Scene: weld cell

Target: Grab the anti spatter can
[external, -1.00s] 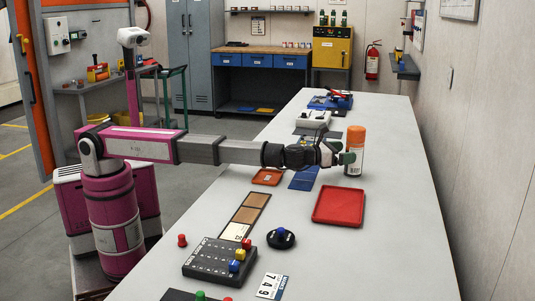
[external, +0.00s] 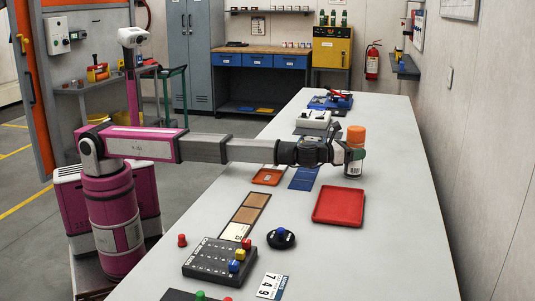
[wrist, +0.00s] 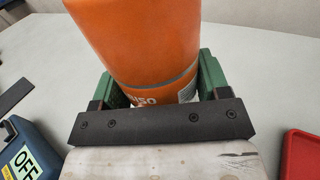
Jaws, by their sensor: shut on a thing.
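The can's lower part is hidden by the gripper's dark crossbar in that view.
A red tray (external: 338,206) lies in front of the can. A button box (external: 219,258) and a round black base with a blue knob (external: 281,238) are nearer. The table's right side is clear.

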